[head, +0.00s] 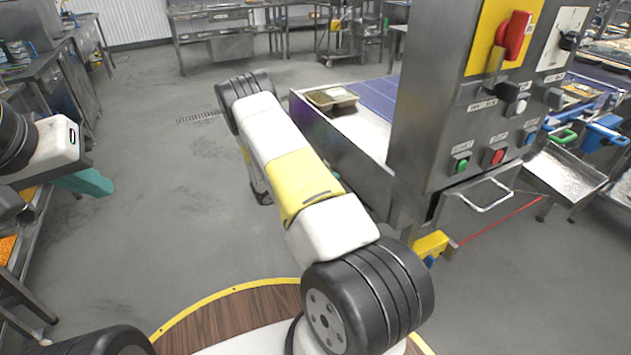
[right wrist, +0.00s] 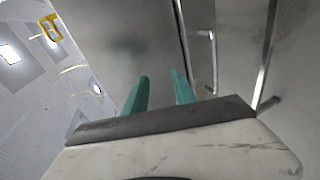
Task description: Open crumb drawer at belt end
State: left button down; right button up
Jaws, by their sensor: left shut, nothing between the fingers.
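A steel drawer front with a bar handle (head: 487,203) sits below the control panel at the right of the head view. It looks closed. The blue belt (head: 378,98) runs behind the panel. My left gripper (head: 92,182), with teal fingers, is shut and empty at the far left, well away from the drawer. My right gripper (right wrist: 160,76) has its two teal fingers apart, with nothing seen between them. It faces a grey metal surface in the right wrist view, with a thin metal bar (right wrist: 213,62) to the right of the fingers. My right arm hides this gripper in the head view.
The control panel (head: 480,105) carries a red switch and green and red buttons. A metal tray (head: 332,97) lies at the belt. A yellow block (head: 431,244) sits low beside the drawer, with a red line running right. Open floor (head: 180,210) lies left of my right arm.

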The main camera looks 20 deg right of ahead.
notch_tip(320, 180, down, 12)
jog(key=w+a+n+t, duration=0.2)
jog(key=n+t, duration=0.2)
jog(key=x, duration=0.7)
jog(key=shift+d, duration=0.45)
jog(key=shift+c, duration=0.4)
grip_shut()
jog(key=shift+a, duration=0.1)
